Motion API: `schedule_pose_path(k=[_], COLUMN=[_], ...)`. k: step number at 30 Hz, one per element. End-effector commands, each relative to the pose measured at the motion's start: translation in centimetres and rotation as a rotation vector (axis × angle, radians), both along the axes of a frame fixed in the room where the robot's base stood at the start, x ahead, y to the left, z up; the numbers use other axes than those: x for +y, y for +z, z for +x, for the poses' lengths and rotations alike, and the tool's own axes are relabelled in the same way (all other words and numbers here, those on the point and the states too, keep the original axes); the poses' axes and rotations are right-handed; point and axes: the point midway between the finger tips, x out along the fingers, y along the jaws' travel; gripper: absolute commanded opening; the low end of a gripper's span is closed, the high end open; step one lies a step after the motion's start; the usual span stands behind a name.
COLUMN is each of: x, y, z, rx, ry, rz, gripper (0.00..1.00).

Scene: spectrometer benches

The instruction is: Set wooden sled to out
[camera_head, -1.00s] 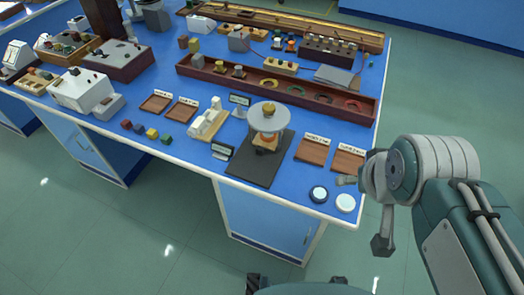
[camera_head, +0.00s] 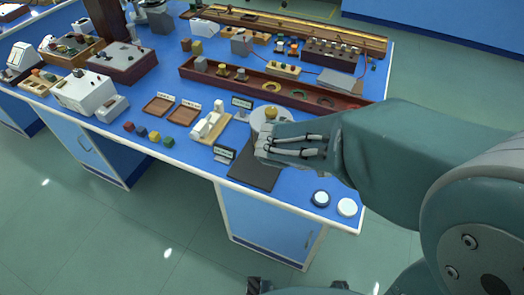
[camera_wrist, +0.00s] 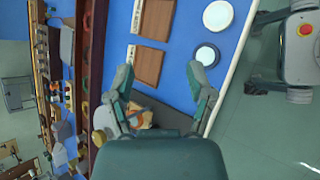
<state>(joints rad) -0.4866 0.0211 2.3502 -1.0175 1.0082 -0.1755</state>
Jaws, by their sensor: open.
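A small device with a round grey disk (camera_head: 270,115) stands on a dark mat (camera_head: 255,173) near the table's front edge. My gripper (camera_head: 268,150) is in front of it and hides most of its lower part. In the wrist view, my open, empty gripper (camera_wrist: 160,75) shows two spread fingers. The disk (camera_wrist: 104,116) and a wooden piece (camera_wrist: 142,117) beside an orange part show partly behind the left finger. I cannot tell whether this wooden piece is the sled. A light wooden base with white blocks (camera_head: 209,126) stands left of the mat, apart from my gripper.
Two brown trays (camera_wrist: 153,18) and two round buttons, one white (camera_head: 346,207) and one dark-rimmed (camera_head: 320,198), lie at the table's right end. A long dark red rail box (camera_head: 225,83) runs behind. Small coloured cubes (camera_head: 153,135) lie left. Small signs stand near the mat.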

Motion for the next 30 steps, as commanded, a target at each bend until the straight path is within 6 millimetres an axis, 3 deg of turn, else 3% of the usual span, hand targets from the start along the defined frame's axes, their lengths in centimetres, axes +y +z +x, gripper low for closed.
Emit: schedule_pose_path(k=[3,9,15,18,23,30], x=[3.2,9.7,16.5,18.5,19.1,17.8], y=[-2.3,-6.5,-11.1,-12.4,-13.1,-14.5], z=[2.3,5.1,5.7,5.6,5.9,9.1], rx=[0.060,0.122,0.151,0.151,0.149,0.153], ry=[0.219,0.595,0.933,1.027,1.068,1.063], rz=[-0.177,-0.456,-0.685,-0.744,-0.770,-0.768], gripper=[0.69,0.69,0.69,0.69,0.69,0.69])
